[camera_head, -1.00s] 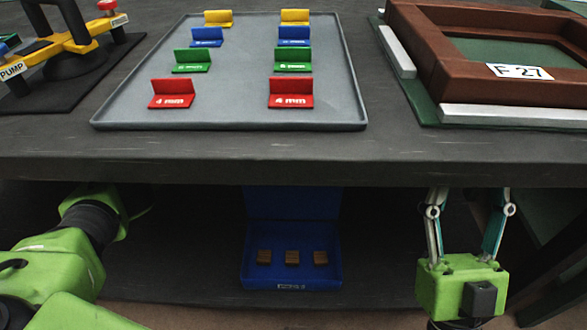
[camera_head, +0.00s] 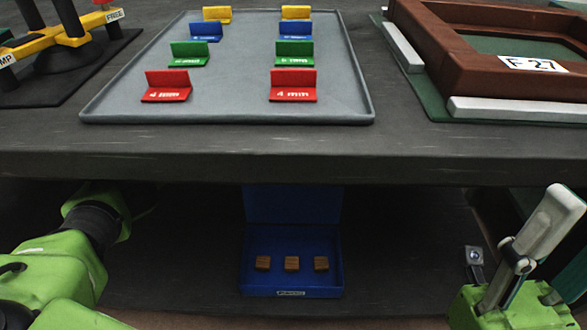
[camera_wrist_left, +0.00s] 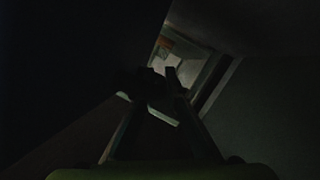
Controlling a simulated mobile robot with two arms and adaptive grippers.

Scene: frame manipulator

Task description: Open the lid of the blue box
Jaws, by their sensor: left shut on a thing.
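The blue box (camera_head: 250,281) sits on the dark lower shelf, under the table top. Its lid (camera_head: 293,206) stands raised at the back, with its upper part hidden by the table edge. Several small brown blocks (camera_head: 292,263) lie in a row inside. My left arm reaches under the table left of the box; its gripper is hidden in the head view. In the very dark left wrist view, my left gripper (camera_wrist_left: 160,86) has its fingers close together on something I cannot make out. My right gripper (camera_head: 515,235) is open and empty, right of the box.
On the table top stand a grey tray (camera_head: 245,112) with several coloured markers, a brown frame (camera_head: 440,62) labelled F 27 at the right, and a yellow device (camera_head: 75,37) at the left. The table edge overhangs the shelf. The shelf between box and right gripper is clear.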

